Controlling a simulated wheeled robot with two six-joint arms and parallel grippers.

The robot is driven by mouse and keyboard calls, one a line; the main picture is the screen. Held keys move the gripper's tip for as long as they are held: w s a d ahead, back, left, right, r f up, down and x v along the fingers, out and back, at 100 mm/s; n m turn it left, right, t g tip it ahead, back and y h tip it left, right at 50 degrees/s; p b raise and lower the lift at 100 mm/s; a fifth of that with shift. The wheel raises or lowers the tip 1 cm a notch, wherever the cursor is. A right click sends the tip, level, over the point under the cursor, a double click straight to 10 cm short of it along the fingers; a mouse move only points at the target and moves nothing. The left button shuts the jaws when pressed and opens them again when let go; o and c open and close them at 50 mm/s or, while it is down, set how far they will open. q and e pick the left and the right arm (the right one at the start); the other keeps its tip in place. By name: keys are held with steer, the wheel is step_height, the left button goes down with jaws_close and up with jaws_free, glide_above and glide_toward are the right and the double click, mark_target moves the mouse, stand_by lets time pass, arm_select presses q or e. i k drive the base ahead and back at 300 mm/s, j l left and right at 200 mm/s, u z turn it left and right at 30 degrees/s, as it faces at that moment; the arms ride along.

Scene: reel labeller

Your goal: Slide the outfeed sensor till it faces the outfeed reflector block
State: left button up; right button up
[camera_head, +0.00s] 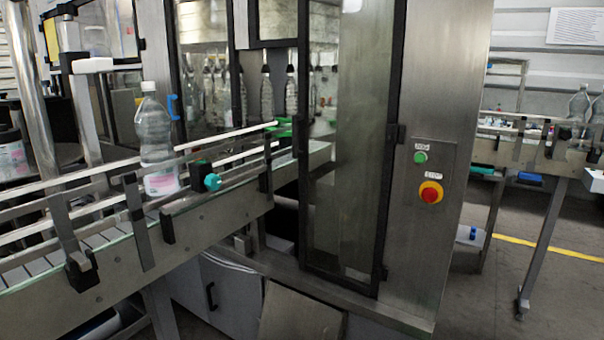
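A small black block with a teal knob (212,182) sits on the near side rail of the left conveyor (225,210); it looks like the outfeed sensor, but no label shows. A green piece (284,127) at the machine end of the far rail may be the outfeed reflector block; I cannot tell for sure. The block with the knob is left of this green piece along the conveyor, apart from it. Neither of my grippers can be made out in the head view.
A clear bottle (155,140) stands upright on the left conveyor, left of the knob. The steel machine cabinet (440,110) has a green button (420,157) and a red stop button (431,194). Another conveyor (540,160) with bottles is at the right. Floor shows at the lower right.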

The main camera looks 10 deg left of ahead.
mark_target(198, 169)
steer(key=i+j, duration=0.1)
steer(key=i, duration=0.4)
steer(key=i+j, duration=0.1)
steer(key=i, duration=0.4)
